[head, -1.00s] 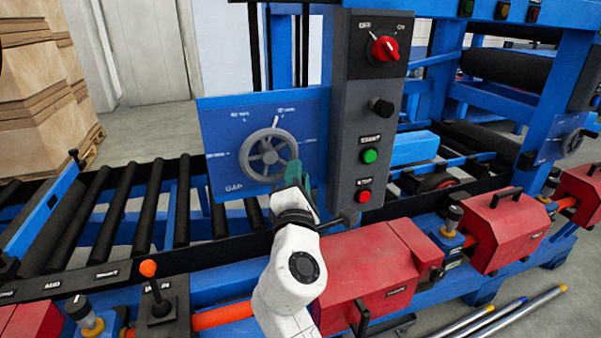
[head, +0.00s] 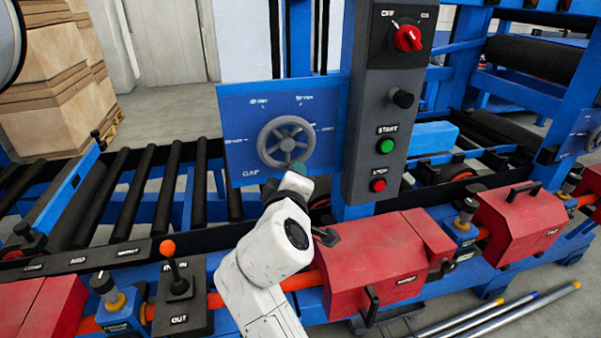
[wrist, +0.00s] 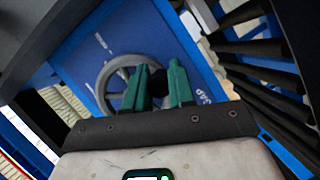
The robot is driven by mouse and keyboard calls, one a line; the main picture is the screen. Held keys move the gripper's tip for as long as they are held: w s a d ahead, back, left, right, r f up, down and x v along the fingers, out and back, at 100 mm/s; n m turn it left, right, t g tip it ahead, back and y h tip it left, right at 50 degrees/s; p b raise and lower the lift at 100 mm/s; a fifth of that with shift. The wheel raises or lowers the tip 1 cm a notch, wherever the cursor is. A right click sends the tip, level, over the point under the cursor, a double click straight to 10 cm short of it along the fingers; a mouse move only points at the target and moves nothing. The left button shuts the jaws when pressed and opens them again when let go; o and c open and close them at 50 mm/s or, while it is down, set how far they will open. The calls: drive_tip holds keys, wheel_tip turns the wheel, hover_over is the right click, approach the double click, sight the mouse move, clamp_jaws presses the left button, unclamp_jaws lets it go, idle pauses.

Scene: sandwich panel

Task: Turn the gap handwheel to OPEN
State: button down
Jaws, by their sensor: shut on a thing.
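The gap handwheel (head: 287,145) is a grey spoked wheel on a blue panel (head: 235,112) with white scale marks and the word GAP at its lower left. The small labels around it are too blurred to read. My gripper (head: 300,168) has green fingers and sits at the wheel's lower right edge, partly hidden by my white wrist. In the wrist view, the fingers (wrist: 161,75) are in front of the handwheel (wrist: 111,80), with a dark piece between them. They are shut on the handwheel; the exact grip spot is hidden.
A grey control column with a red rotary switch (head: 408,38), green button (head: 387,146) and red button (head: 378,185) stands just right of the panel. A red housing (head: 372,262) lies below right. An orange-knobbed lever (head: 168,248) stands lower left. Black rollers (head: 170,190) run at left.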

drive_tip(key=shift+s+a+f+m+g+y+p, duration=0.15)
drive_tip(key=shift+a+m+g, duration=0.15)
drive_tip(key=shift+m, duration=0.15)
drive_tip(key=shift+s+a+f+m+g+y+p, duration=0.15)
drive_tip(key=shift+a+m+g, duration=0.1)
drive_tip(key=shift+m, duration=0.2)
drive_tip(key=c, duration=0.9)
unclamp_jaws()
drive_tip(key=shift+w+r, duration=0.1)
drive_tip(key=shift+r, duration=0.1)
drive_tip(key=shift+c, duration=0.2)
drive_tip(key=b+v, duration=0.1)
drive_tip(key=v, duration=0.9)
drive_tip(key=shift+s, duration=0.4)
